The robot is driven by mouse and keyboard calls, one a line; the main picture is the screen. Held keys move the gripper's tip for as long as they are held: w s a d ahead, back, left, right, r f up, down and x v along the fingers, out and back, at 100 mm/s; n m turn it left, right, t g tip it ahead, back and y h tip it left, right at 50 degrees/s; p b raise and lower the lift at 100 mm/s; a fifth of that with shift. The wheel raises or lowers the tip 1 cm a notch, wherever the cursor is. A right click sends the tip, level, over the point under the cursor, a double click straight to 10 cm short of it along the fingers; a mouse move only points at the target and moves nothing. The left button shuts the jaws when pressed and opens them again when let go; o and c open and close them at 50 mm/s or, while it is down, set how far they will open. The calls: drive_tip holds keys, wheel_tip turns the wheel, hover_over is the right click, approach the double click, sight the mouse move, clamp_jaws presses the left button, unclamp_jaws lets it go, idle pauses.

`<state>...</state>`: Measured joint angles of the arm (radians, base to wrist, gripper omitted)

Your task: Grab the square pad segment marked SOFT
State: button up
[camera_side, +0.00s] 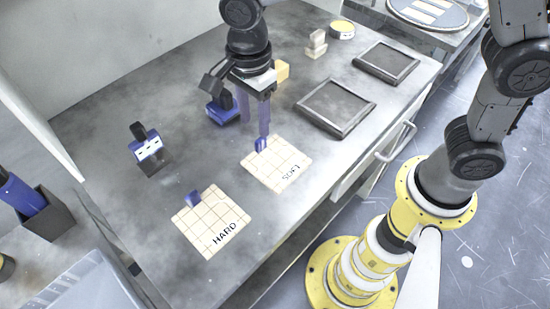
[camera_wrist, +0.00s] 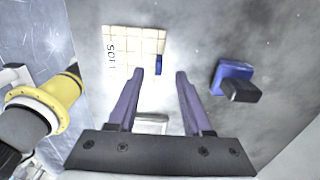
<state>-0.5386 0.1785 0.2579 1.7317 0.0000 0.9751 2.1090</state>
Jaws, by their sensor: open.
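The square pad segment marked SOFT (camera_side: 277,168) is cream with a grid and lies flat on the grey bench. Its lettering reads sideways in the wrist view, where the pad (camera_wrist: 122,48) is ahead of my fingers. A small blue tab (camera_side: 260,145) stands at its back-left edge; the tab also shows in the wrist view (camera_wrist: 158,66). My gripper (camera_side: 264,132) points down above that edge. Its purple fingers (camera_wrist: 160,73) are open, with the tab in line with the gap between them. I cannot tell how far above the tab the tips are.
A similar pad marked HARD (camera_side: 211,228), with its own blue tab (camera_side: 193,198), lies at the front left. A blue block with a dark handle (camera_wrist: 232,78) stands near the gripper. Two dark trays (camera_side: 337,106) (camera_side: 386,63) are to the right. Bare bench separates the pads.

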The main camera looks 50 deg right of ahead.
sight(258, 141)
drive_tip(key=shift+d+f, duration=0.2)
drive_tip(key=shift+f, duration=3.6)
clamp_jaws()
